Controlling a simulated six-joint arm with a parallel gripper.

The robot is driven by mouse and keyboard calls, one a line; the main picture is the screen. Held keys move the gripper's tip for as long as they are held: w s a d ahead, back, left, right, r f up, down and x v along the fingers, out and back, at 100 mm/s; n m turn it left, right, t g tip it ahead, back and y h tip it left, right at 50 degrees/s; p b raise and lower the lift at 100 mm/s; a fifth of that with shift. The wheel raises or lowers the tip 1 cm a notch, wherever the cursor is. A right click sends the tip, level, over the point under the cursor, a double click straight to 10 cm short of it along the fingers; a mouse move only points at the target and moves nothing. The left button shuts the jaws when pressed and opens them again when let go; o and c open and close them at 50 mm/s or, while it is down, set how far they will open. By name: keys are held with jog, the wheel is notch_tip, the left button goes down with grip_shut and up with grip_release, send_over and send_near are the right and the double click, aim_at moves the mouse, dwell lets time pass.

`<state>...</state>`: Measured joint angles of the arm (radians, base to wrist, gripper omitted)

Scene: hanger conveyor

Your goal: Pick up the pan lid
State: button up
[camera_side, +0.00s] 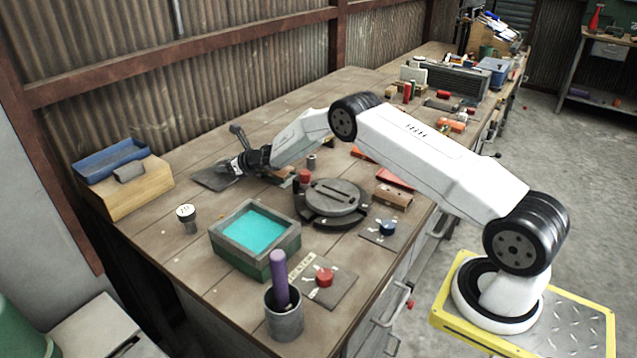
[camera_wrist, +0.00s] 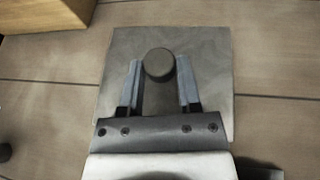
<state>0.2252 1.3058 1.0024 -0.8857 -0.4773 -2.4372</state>
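A dark grey round lid-like disc (camera_side: 336,198) with a raised bar across its top lies on a dark round base in the middle of the bench in the side view. I take it to be the pan lid. My gripper (camera_side: 229,168) is well to its left, low over a flat grey square plate (camera_side: 211,179). In the wrist view my gripper (camera_wrist: 159,72) has its two fingers spread apart. A dark round knob (camera_wrist: 159,64) shows between the fingertips, over the plate. I cannot tell whether they touch it. The lid is not in the wrist view.
A wooden block with a blue tray (camera_side: 110,158) stands at the far left. A green box with a turquoise top (camera_side: 254,232), a grey cup (camera_side: 284,318) with a purple rod, and a plate with a red knob (camera_side: 324,277) are near the front.

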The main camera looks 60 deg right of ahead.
aim_at(228, 174)
grip_shut()
jog(key=shift+r, duration=0.2)
jog(key=shift+r, duration=1.2)
jog(key=shift+s+r, duration=0.1)
jog(key=shift+r, duration=0.25)
jog(key=s+a+r, duration=0.1)
jog(key=s+r, duration=0.8)
jog(key=s, duration=0.4)
jog(key=shift+s+a+r, duration=0.3)
jog(key=shift+s, duration=0.05)
